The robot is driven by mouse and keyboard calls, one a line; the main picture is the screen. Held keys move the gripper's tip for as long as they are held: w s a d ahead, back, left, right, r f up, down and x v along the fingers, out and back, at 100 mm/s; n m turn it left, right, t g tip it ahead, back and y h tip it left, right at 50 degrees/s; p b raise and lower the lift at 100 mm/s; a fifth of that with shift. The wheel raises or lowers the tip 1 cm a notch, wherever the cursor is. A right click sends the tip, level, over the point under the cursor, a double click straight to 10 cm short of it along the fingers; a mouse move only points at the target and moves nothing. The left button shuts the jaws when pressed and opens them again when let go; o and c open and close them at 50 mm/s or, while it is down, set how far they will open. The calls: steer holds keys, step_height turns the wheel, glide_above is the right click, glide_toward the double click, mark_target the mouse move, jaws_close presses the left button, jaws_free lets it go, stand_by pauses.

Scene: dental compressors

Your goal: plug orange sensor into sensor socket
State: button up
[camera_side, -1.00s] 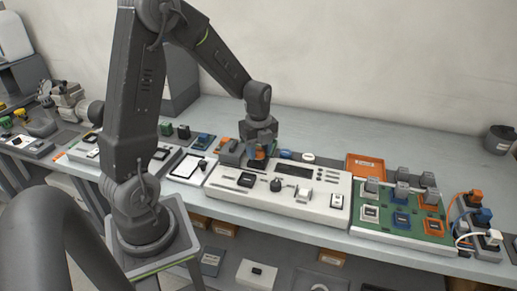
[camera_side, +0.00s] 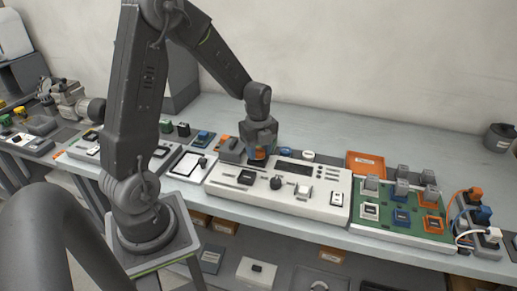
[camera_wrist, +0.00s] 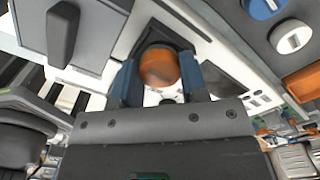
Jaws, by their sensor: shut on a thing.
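My gripper (camera_side: 259,155) is over the back left part of the white panel (camera_side: 315,207). In the wrist view my gripper (camera_wrist: 160,82) has its two blue fingers on either side of the round orange sensor (camera_wrist: 159,66) and is shut on it. In the side view the sensor is mostly covered by the fingers. A dark spot lies on the panel right below the gripper. I cannot tell whether it is the sensor socket, or whether the sensor touches it.
A grey block (camera_side: 231,150) stands close to the left of my gripper. Blue and white round caps (camera_side: 308,155) lie behind the panel. An orange tray (camera_side: 366,164) and a green board (camera_side: 398,222) with several blocks are to the right.

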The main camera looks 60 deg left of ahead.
steer(key=shift+f, duration=0.3)
steer(key=o, duration=1)
steer(key=shift+s+f, duration=0.1)
steer(key=shift+o, duration=0.3)
steer(key=shift+o, duration=1)
steer(key=shift+r, duration=3.65)
jaws_close()
